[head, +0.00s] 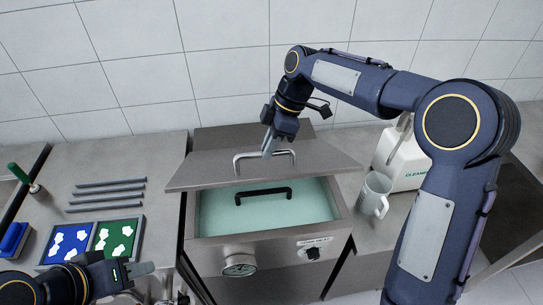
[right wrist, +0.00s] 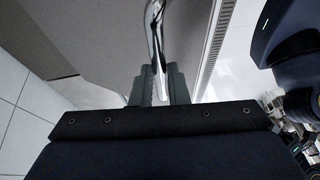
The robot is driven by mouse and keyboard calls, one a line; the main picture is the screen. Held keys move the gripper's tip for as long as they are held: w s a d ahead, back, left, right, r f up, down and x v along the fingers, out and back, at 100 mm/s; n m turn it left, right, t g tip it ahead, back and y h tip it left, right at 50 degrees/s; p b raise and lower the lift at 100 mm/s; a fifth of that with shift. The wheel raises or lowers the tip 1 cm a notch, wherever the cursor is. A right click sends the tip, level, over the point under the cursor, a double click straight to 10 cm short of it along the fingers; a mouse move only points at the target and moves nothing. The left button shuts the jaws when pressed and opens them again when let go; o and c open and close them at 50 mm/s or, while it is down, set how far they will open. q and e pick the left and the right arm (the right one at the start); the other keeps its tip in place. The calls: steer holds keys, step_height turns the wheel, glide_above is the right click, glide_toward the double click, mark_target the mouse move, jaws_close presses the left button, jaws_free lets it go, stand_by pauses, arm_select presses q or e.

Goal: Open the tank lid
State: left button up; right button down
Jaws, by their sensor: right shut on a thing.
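The tank (head: 211,242) is a steel box with pale green liquid inside, in the middle of the head view. Its grey lid (head: 325,162) is tilted up at the back, so the front part of the tank is uncovered. My right gripper (head: 270,150) is shut on the lid's silver handle (head: 284,154). The right wrist view shows the handle bar (right wrist: 156,45) between the fingers (right wrist: 159,88). A black handle (head: 263,196) shows inside the tank opening. My left gripper (head: 143,270) is at the lower left, away from the tank; its fingers look close together with nothing visible between them.
A white mug (head: 373,193) and a white cleaner bottle (head: 397,160) stand right of the tank. On the left are several grey bars (head: 107,192), a tray with blue and green panels (head: 90,243), and a green-handled tool (head: 20,174). A tiled wall is behind.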

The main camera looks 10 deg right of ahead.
steer(key=shift+w+d+r+g, duration=0.15)
steer(key=shift+w+r, duration=0.2)
steer(key=shift+w, duration=0.2)
steer(key=shift+w+r+g, duration=0.15)
steer(key=shift+w+r, duration=0.2)
steer(key=shift+w, duration=0.2)
steer(key=c, duration=1.8)
jaws_free()
steer(key=o, duration=0.4)
steer(key=shift+w+f, duration=0.2)
steer(key=shift+w, duration=0.1)
steer(key=s+v, duration=0.1)
steer(key=v, duration=0.6)
steer(key=shift+w+r, duration=0.4)
steer(key=shift+r, duration=0.1)
steer(key=shift+d, duration=0.1)
